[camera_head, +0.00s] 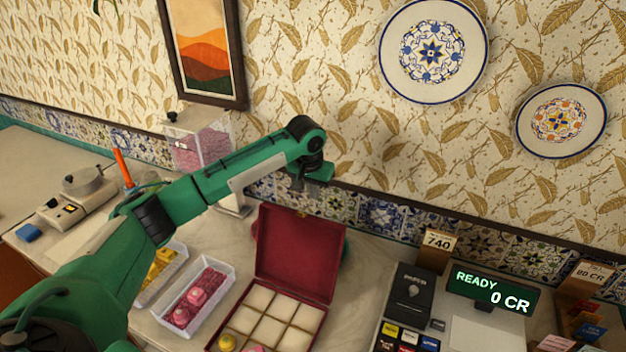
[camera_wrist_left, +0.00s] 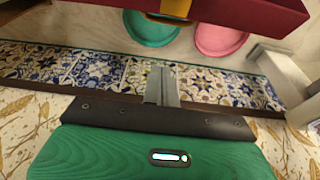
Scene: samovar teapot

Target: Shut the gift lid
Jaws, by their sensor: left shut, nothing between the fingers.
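The gift box is dark red with a grid of cream compartments (camera_head: 272,318), at the bottom middle of the head view. Its red lid (camera_head: 298,250) stands open, raised at the back of the box. A yellow and a pink piece sit in the front compartments. My left gripper (camera_head: 312,176) is shut and empty, above and behind the lid's top edge, apart from it. In the left wrist view the shut fingers (camera_wrist_left: 162,85) point toward the red lid (camera_wrist_left: 240,12) at the top. My right gripper is not in view.
White trays of pink sweets (camera_head: 196,296) and yellow sweets (camera_head: 160,268) stand left of the box. A card terminal (camera_head: 408,293) and a display (camera_head: 492,290) stand to the right. The tiled wall is close behind. Green and pink round dishes (camera_wrist_left: 222,38) show beyond the lid.

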